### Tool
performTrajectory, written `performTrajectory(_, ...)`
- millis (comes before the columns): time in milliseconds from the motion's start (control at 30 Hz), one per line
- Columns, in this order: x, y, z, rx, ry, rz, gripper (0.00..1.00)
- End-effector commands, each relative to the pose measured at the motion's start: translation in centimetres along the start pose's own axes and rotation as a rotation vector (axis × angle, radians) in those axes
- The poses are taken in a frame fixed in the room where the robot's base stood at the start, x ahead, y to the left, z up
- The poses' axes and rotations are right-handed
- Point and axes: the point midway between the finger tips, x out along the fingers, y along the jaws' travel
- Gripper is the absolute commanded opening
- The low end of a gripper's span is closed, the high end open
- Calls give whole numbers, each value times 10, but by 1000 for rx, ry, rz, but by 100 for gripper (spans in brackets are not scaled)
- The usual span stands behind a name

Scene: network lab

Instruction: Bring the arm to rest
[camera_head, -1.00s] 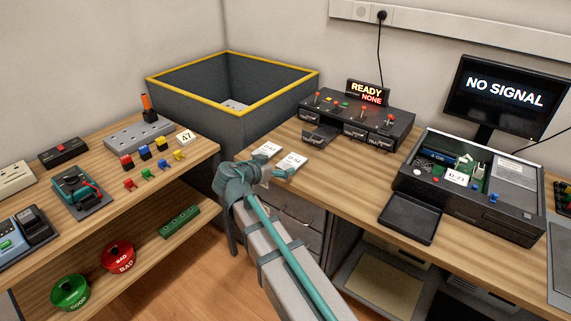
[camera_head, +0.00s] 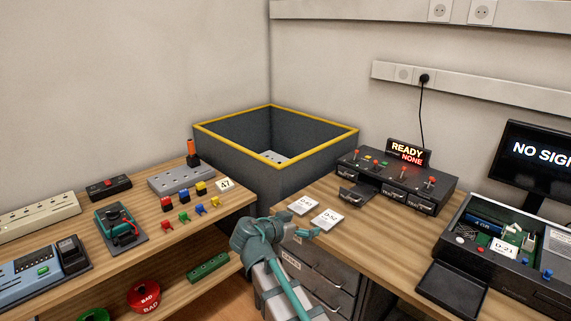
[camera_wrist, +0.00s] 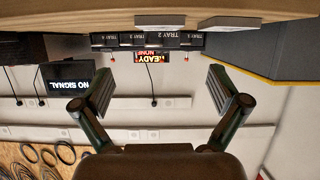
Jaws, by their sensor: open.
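My gripper (camera_wrist: 163,92) is open in the wrist view, with its two fingers spread wide and nothing between them. The wrist picture appears upside down. In the head view my arm reaches up from the bottom, and my gripper (camera_head: 305,232) is at the front edge of the right desk (camera_head: 405,240), close to two white labelled cards (camera_head: 326,220). I cannot tell from the head view whether it touches the desk edge.
A black tray unit (camera_head: 397,180) with a READY NONE sign (camera_head: 407,152) stands behind the cards. A yellow-rimmed grey bin (camera_head: 225,165) fills the corner. The left bench (camera_head: 165,215) holds tools and coloured parts. An open device case (camera_head: 510,250) and monitor (camera_head: 540,155) are right.

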Motion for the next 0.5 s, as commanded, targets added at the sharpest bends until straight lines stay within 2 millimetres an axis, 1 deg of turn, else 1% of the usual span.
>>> performTrajectory(67, 0, -1, 1, -55, -4, -3, 97)
performTrajectory(167, 0, -3, 10, -155, -43, -23, 97)
performTrajectory(267, -2, -5, 30, -280, -115, -64, 97)
performTrajectory(367, 2, -2, 73, -436, -218, -110, 97)
performTrajectory(400, 5, 1, 91, -493, -260, -126, 97)
performTrajectory(467, 10, 8, 116, -570, -320, -147, 97)
performTrajectory(500, 14, 13, 133, -616, -360, -160, 97)
